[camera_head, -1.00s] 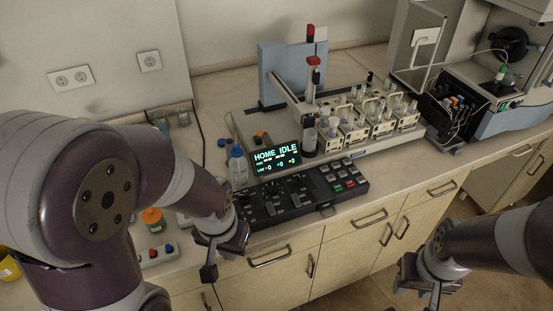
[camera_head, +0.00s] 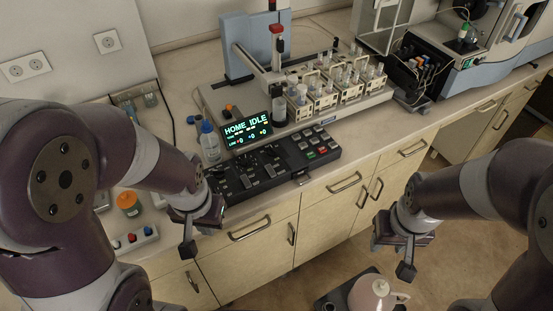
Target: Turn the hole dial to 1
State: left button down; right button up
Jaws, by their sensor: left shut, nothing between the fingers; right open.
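The black control panel (camera_head: 272,163) lies along the front of the bench, with dark knobs and sliders on its left part and colored buttons on its right. I cannot tell which knob is the hole dial; the knobs are small and dark. A green-lit display (camera_head: 247,131) behind the panel reads "HOME IDLE". My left gripper (camera_head: 188,247) is shut and empty, in front of the bench edge at the panel's left end, and my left arm hides part of that area. My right gripper (camera_head: 405,262) is open and empty, out over the floor, apart from the bench.
A sampler with vial racks (camera_head: 322,92) stands behind the panel. An orange-lidded jar (camera_head: 129,203) is by my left arm. A pinkish rounded object (camera_head: 372,297) is low at the bottom. Cabinets line the front.

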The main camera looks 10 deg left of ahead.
aim_at(247, 161)
jog(key=j+z, duration=0.4)
jog(key=k+j+z, duration=0.1)
jog(key=j+z, duration=0.3)
jog(key=k+j+z, duration=0.2)
jog(key=j+z, duration=0.2)
jog(key=j, duration=0.1)
